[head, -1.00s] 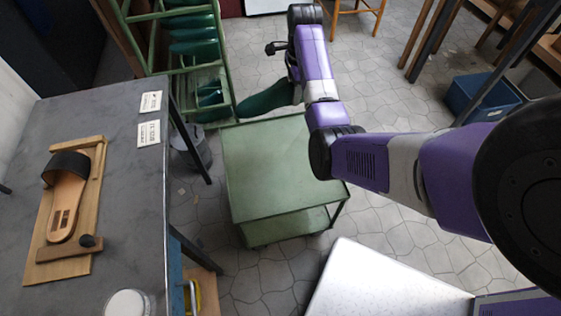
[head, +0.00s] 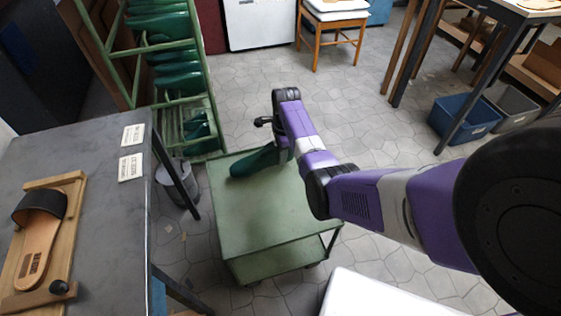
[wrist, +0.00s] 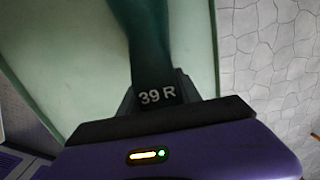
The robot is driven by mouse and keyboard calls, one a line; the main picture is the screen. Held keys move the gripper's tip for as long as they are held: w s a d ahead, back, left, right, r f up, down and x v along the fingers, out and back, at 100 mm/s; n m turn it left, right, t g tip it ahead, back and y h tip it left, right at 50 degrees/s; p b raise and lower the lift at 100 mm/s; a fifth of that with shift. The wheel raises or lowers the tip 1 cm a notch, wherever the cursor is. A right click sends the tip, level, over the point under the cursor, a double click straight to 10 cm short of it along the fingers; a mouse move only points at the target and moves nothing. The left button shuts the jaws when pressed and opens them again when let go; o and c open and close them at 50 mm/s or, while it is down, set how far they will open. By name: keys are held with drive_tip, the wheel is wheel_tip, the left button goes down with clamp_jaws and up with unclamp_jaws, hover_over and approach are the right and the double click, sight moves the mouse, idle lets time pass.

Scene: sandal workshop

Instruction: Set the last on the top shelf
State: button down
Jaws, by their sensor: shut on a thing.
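The last is a dark green foot form marked "39 R" (wrist: 150,55) in the wrist view. In the head view the last (head: 255,160) shows at the top shelf of a green metal cart (head: 262,215), its toe pointing left. My gripper (head: 282,153) is shut on its heel end; in the wrist view the fingers (wrist: 158,98) close on the marked end. The last is low over the shelf's far left part. I cannot tell whether it touches the shelf.
A grey workbench (head: 105,210) with a sandal (head: 38,240) in a wooden jig stands left. A green rack (head: 185,60) of more lasts stands behind the cart. A grey bucket (head: 175,185) sits between bench and cart. The cart's top is otherwise bare.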

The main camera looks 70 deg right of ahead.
drive_tip(key=shift+f+b, duration=0.45)
drive_tip(key=shift+f, duration=1.4)
drive_tip(key=shift+f, duration=0.15)
drive_tip(key=c, duration=0.8)
unclamp_jaws()
drive_tip(key=shift+c, duration=0.2)
drive_tip(key=r+p, duration=0.1)
drive_tip(key=r, duration=0.3)
drive_tip(key=r+p, duration=0.1)
drive_tip(key=r, duration=0.3)
drive_tip(key=s+r+p, duration=0.1)
drive_tip(key=r, duration=0.3)
drive_tip(key=shift+r, duration=0.15)
